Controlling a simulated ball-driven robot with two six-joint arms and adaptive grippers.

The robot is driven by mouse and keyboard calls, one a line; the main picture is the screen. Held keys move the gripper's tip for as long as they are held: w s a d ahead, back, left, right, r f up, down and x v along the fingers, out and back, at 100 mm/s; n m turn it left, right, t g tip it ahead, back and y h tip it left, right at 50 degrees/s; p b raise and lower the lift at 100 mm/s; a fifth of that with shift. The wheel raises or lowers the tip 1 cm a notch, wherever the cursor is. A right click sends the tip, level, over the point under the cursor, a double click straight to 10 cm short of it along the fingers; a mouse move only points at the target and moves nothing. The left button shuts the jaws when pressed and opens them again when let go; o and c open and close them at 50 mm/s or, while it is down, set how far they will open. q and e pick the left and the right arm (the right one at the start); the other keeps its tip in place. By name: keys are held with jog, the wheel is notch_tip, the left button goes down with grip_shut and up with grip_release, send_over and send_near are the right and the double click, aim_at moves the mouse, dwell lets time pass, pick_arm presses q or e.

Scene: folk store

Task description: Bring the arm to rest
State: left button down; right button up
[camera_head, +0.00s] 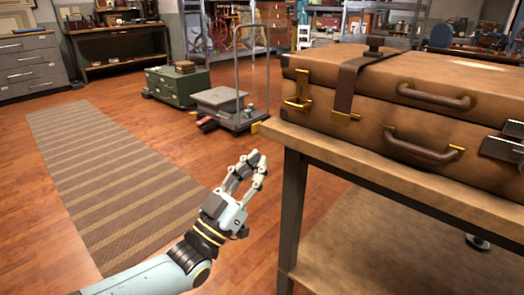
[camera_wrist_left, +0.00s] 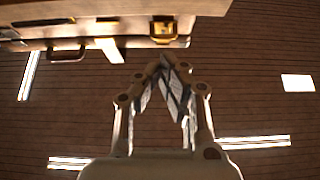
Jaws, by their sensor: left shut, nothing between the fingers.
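My left gripper (camera_head: 255,162) hangs in free air over the wooden floor, just left of the table corner in the head view. Its arm comes in from the lower left. In the left wrist view the gripper (camera_wrist_left: 168,62) has its fingertips together, with nothing held between them. The gripper is apart from the table (camera_head: 400,176) and from the brown suitcase (camera_head: 370,125) on it. My right gripper does not show in either view.
The table's corner and leg stand close to the right of my left gripper. A flat cart (camera_head: 228,104) and a green chest (camera_head: 180,88) stand farther back. A striped rug (camera_head: 110,170) lies on the open floor to the left.

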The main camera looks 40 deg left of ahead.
pick_arm(q)
jog(key=shift+f, duration=0.15)
dwell(0.3)
jog(key=s+f+g+y+p, duration=0.1)
jog(key=s+f+g, duration=0.35)
jog(key=f, duration=0.55)
jog(key=s+f+n+g+p, duration=0.1)
jog(key=s+f+g, duration=0.4)
jog(key=f, duration=0.5)
jog(key=s+f+g+y+p, duration=0.1)
jog(key=s+f+g, duration=0.2)
jog(key=s+f, duration=0.6)
jog(key=s+f+g, duration=0.6)
jog(key=s+f, duration=0.1)
jog(key=s, duration=0.6)
jog(key=s+f+g+p, duration=0.1)
jog(key=s+f+g, duration=0.4)
jog(key=s, duration=0.9)
notch_tip(320, 180, down, 3)
jog(key=shift+s+a+f+g+y, duration=0.15)
jog(key=shift+a+g+y, duration=0.05)
jog(key=shift+g+y, duration=0.2)
